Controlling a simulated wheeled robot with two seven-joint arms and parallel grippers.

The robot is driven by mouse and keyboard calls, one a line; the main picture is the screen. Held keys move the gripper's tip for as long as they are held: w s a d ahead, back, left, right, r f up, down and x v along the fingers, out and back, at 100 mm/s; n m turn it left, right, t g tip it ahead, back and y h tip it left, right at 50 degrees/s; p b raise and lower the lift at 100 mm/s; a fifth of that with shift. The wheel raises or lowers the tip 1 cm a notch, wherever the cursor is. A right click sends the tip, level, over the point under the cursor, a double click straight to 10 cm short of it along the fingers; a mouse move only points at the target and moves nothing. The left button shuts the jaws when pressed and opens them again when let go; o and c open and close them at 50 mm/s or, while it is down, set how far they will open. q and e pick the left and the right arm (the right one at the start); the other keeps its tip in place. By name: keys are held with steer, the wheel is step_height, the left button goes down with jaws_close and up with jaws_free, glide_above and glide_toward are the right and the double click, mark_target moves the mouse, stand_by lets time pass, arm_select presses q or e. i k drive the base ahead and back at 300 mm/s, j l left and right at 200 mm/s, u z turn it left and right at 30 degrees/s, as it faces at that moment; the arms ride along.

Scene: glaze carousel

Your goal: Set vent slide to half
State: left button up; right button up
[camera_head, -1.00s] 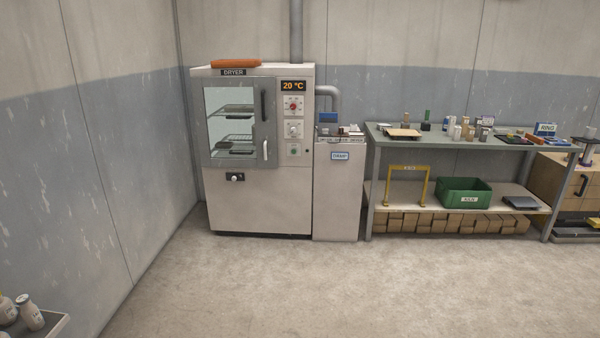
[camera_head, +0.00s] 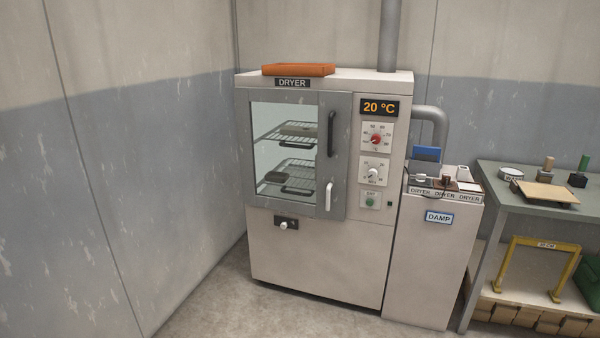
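The dryer (camera_head: 315,262) is a pale cabinet with a glazed door (camera_head: 296,155); the door is shut, and racks show through its glass. The vent slide (camera_head: 283,224) appears to be the small black plate with a pale knob on the front, below the door. The knob sits near the middle of the plate; the plate's markings are too small to read. Neither of my grippers is in view.
A "DAMP" cabinet (camera_head: 433,262) stands against the dryer's right side. A workbench (camera_head: 540,197) stands further right, with a yellow frame (camera_head: 503,268) on its lower shelf. The floor (camera_head: 235,308) in front of the dryer is clear.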

mark_target(284, 222)
steer(key=i+j+u, duration=0.15)
steer(key=i+u, duration=0.6)
steer(key=i, duration=0.2)
steer(key=i+l+u, duration=0.1)
steer(key=i+u, duration=0.3)
steer(key=i, duration=0.1)
